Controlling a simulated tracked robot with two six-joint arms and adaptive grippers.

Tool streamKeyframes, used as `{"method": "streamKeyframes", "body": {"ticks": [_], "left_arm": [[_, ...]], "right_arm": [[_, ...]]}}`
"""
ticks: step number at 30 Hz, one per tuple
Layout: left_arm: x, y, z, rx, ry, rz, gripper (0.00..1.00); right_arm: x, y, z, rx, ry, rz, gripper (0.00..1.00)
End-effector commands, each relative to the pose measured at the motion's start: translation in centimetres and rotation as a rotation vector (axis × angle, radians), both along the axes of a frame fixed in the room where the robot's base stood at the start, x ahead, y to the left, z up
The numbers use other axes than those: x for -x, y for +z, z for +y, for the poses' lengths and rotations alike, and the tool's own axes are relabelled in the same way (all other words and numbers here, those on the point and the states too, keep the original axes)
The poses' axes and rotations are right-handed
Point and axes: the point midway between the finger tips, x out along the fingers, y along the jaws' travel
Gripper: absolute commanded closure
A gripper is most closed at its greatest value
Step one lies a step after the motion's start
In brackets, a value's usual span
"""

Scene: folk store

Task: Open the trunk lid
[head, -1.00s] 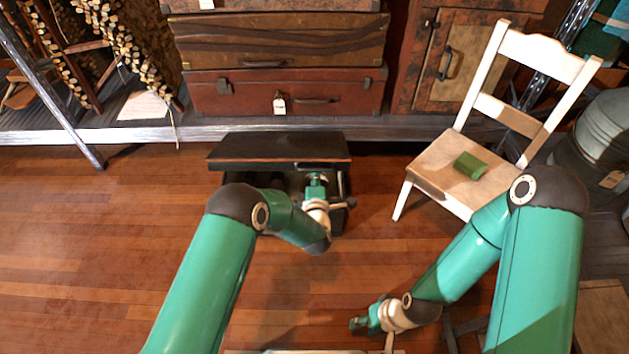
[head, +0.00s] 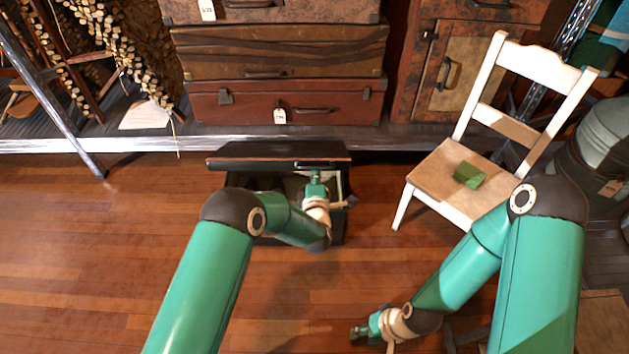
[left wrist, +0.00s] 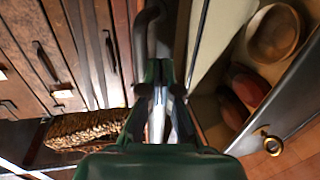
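A dark trunk (head: 341,222) stands on the floor in front of the shelf. Its black lid (head: 265,152), with a reddish-brown edge, is raised, and part of the open inside shows below it. My left gripper (head: 316,180) is at the lid's front edge, right of its middle. In the left wrist view the left gripper's fingers (left wrist: 160,95) are close together beside a dark curved handle (left wrist: 147,35); I cannot tell whether they hold it. A round wooden bowl (left wrist: 273,33) and reddish items lie inside the trunk. My right gripper (head: 360,333) is low over the floor, away from the trunk.
Stacked suitcases (head: 335,102) stand on the low shelf behind the trunk. A white chair (head: 425,172) with a green object (head: 469,175) on its seat stands to the right. A metal rack post (head: 60,110) is at the left. The wooden floor at left is clear.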

Motion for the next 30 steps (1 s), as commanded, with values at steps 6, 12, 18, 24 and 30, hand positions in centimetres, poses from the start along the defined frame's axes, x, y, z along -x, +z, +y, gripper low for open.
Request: {"method": "streamKeyframes", "body": {"ticks": [6, 12, 18, 24, 30], "left_arm": [[0.0, 0.0, 0.0, 0.000, 0.000, 0.001, 1.00], [-0.1, 0.2, 0.0, 0.000, 0.000, 0.000, 1.00], [-0.7, 1.1, 0.0, -0.001, 0.000, 0.000, 1.00], [-1.4, 2.1, 0.0, 0.000, 0.000, 0.001, 1.00], [-1.4, 2.2, 0.0, 0.000, 0.000, 0.002, 1.00]], "right_arm": [[0.0, 0.0, 0.0, 0.000, 0.000, 0.000, 0.60], [0.0, 0.0, 0.0, 0.000, 0.000, 0.000, 0.60], [0.0, 0.1, 0.0, 0.000, 0.000, 0.000, 0.60], [0.0, 0.2, 0.0, 0.000, 0.000, 0.000, 0.60], [0.0, 0.2, 0.0, 0.000, 0.000, 0.000, 0.60]]}}
